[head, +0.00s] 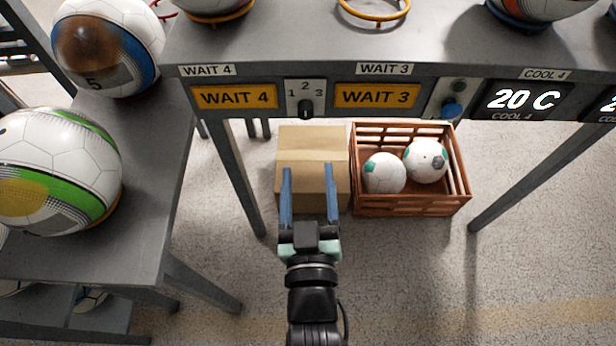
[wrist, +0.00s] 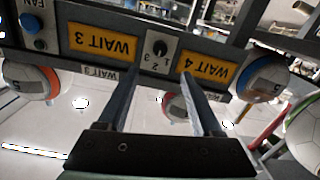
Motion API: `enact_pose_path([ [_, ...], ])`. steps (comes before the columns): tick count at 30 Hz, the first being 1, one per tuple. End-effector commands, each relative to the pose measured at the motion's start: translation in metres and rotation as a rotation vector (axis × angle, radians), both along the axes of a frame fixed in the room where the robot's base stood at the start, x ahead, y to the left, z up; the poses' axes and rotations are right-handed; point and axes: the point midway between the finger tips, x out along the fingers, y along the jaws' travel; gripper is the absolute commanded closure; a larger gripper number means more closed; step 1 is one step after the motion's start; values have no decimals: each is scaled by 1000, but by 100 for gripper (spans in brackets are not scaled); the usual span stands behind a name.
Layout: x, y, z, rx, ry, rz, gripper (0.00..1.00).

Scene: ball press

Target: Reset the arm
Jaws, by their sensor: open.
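My gripper (head: 310,182) points forward in the head view, in front of the bench and over the cardboard box as seen from there. Its two blue fingers are apart with nothing between them. In the wrist view my gripper (wrist: 153,92) is also open and empty, and the picture is upside down. Beyond the fingers there is the bench's front panel with the yellow WAIT 4 sign (head: 234,97), the yellow WAIT 3 sign (head: 377,96) and a black selector knob (head: 306,108) marked 1, 2, 3. The knob (wrist: 160,48) shows between the fingers in the wrist view.
A cardboard box (head: 313,143) and a brown crate (head: 412,207) with two white-and-green balls stand under the bench. A side table (head: 150,170) at left bears large balls, one with a green band (head: 60,165). A blue button (head: 452,109) sits right of WAIT 3. Floor at right is clear.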

Motion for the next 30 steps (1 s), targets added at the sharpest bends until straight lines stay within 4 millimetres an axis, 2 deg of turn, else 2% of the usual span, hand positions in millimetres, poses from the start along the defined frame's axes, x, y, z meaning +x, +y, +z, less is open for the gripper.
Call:
enact_pose_path([
  [20,0,0,4,1,-8,0,33],
  [23,14,2,29,11,-53,3,33],
  [25,29,4,62,23,-109,6,33],
  [29,56,7,151,51,-252,12,33],
  [30,61,7,180,60,-298,14,33],
])
